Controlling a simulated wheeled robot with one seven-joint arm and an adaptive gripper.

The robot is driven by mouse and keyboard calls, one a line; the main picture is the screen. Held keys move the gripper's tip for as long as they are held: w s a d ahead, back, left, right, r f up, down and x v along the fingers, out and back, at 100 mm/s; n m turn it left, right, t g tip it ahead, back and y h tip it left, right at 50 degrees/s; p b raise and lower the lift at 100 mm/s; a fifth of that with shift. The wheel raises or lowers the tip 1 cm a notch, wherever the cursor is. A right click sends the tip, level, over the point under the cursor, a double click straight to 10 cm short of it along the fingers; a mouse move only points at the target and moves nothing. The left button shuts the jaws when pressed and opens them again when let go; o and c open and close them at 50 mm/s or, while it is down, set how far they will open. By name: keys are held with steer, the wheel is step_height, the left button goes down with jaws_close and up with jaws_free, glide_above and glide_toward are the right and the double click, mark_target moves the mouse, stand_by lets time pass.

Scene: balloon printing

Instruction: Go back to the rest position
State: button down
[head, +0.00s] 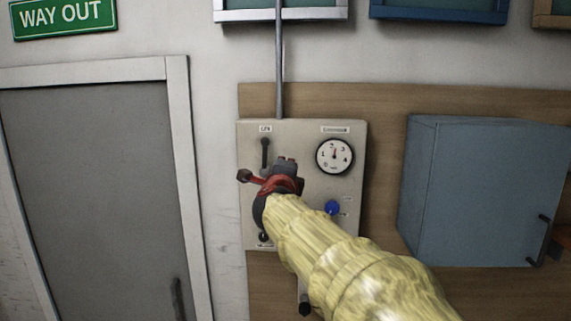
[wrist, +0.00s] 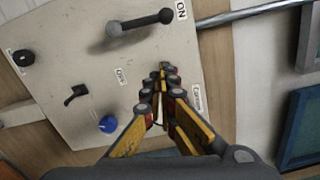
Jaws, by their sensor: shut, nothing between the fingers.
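My arm in a yellow wrinkled sleeve reaches up to a pale control panel (head: 345,225) on the wall in the head view. My gripper (head: 286,162) is in front of the left half of the panel and hides part of it. In the wrist view my gripper (wrist: 164,72) has its yellow and black fingers drawn together, with nothing between them. It is in front of the panel (wrist: 60,30); I cannot tell how close.
The panel carries a round gauge (head: 334,156), a blue knob (head: 332,207) and a dark lever (wrist: 138,24) by an ON label. A blue-grey cabinet (head: 470,190) stands out at right. A grey door (head: 95,200) is at left, below a WAY OUT sign (head: 63,16).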

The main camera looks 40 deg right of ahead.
steer(key=shift+s+a+f, duration=0.1)
steer(key=shift+a, duration=0.3)
stand_by(0.3)
